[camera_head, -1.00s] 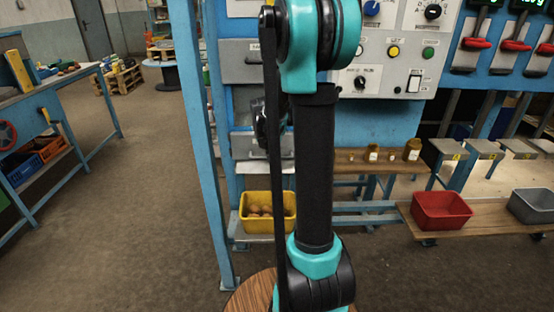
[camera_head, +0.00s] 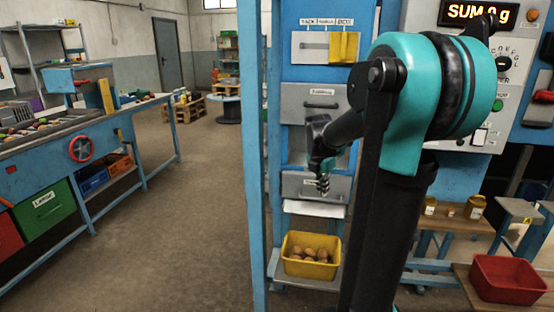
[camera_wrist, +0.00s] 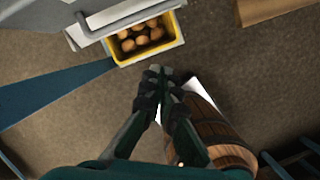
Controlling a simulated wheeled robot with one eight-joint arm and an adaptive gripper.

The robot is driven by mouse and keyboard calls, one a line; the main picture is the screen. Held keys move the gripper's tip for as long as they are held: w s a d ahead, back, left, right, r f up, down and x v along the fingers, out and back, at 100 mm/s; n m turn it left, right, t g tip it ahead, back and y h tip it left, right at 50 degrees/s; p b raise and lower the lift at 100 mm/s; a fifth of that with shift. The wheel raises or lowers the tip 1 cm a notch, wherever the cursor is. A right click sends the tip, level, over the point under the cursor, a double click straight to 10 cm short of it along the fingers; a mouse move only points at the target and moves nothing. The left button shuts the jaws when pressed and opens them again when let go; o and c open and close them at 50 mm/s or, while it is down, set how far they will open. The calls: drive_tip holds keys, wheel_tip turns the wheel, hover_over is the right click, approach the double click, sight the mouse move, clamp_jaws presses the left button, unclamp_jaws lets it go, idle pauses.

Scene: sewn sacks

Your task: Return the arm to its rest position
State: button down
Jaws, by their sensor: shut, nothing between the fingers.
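My gripper (camera_head: 323,183) hangs at the end of my raised arm, in front of the blue machine's drawers in the head view. In the wrist view my gripper (camera_wrist: 160,72) points down over the floor, with its fingers together and nothing between them. The yellow bin (camera_head: 296,267) with several round brown items stands below it. The bin also shows at the top of the wrist view (camera_wrist: 121,59), apart from the fingertips.
The blue machine (camera_head: 312,70) stands close in front, with a blue post (camera_head: 251,150) at its left. A wooden barrel (camera_wrist: 205,125) is below the gripper. A red bin (camera_head: 508,280) sits at right. Open floor (camera_head: 185,220) lies left, beside a blue workbench (camera_head: 95,125).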

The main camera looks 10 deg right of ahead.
drive_tip(key=s+a+f+m, duration=0.2)
drive_tip(key=s+f+m, duration=0.2)
drive_tip(key=s+m, duration=0.3)
drive_tip(key=s+a+f+m+t+y, duration=0.1)
drive_tip(key=s+a+f+m, duration=0.1)
drive_tip(key=s+f+m, duration=0.2)
drive_tip(key=s+a+f+m+t+y, duration=0.1)
drive_tip(key=s+f+m, duration=0.4)
drive_tip(key=s+m, duration=0.5)
drive_tip(key=a+m, duration=0.1)
drive_tip(key=m, duration=0.3)
drive_tip(key=shift+s+a+m, duration=0.25)
drive_tip(key=shift+a+m, duration=0.1)
drive_tip(key=shift+m, duration=0.05)
